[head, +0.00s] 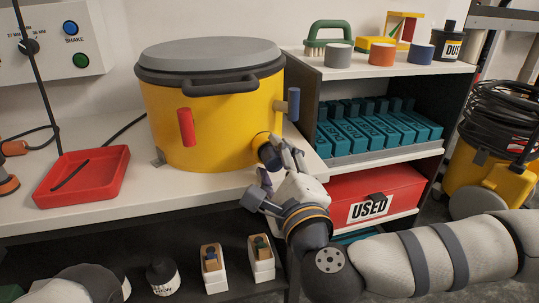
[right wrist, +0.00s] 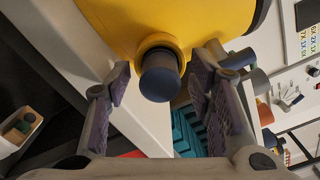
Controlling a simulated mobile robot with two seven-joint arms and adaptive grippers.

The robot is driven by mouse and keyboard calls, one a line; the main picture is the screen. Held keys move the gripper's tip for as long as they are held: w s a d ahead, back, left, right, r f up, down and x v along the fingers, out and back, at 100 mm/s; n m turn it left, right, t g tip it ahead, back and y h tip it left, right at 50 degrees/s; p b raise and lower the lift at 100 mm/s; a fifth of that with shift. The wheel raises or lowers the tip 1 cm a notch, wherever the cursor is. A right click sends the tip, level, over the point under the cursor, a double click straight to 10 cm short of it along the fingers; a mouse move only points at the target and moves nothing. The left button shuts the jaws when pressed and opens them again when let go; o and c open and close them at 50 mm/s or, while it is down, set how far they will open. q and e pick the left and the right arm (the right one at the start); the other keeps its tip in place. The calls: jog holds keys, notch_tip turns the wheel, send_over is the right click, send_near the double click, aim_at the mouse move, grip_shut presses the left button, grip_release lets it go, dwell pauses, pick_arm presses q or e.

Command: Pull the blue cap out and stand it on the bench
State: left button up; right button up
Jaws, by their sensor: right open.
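The dark blue cap (head: 268,157) sits in a round port low on the right side of the yellow drum (head: 215,125). In the right wrist view the blue cap (right wrist: 160,78) points toward the camera, with the port's collar around its base. My right gripper (head: 276,172) is open in front of the cap. In the right wrist view its two fingers (right wrist: 160,88) stand to either side of the cap, with a gap on both sides. Nothing is held. My left gripper does not show.
The drum stands on the white bench (head: 120,220). A red tray (head: 118,188) with a dark rod lies to its left. A blue-ended lever (head: 293,104) and a red handle (head: 186,127) stick out of the drum. A shelf (head: 390,68) stands to the right. Bench front is mostly clear.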

grip_shut()
jog(key=shift+p+v, duration=1.4)
jog(key=shift+v, duration=1.85)
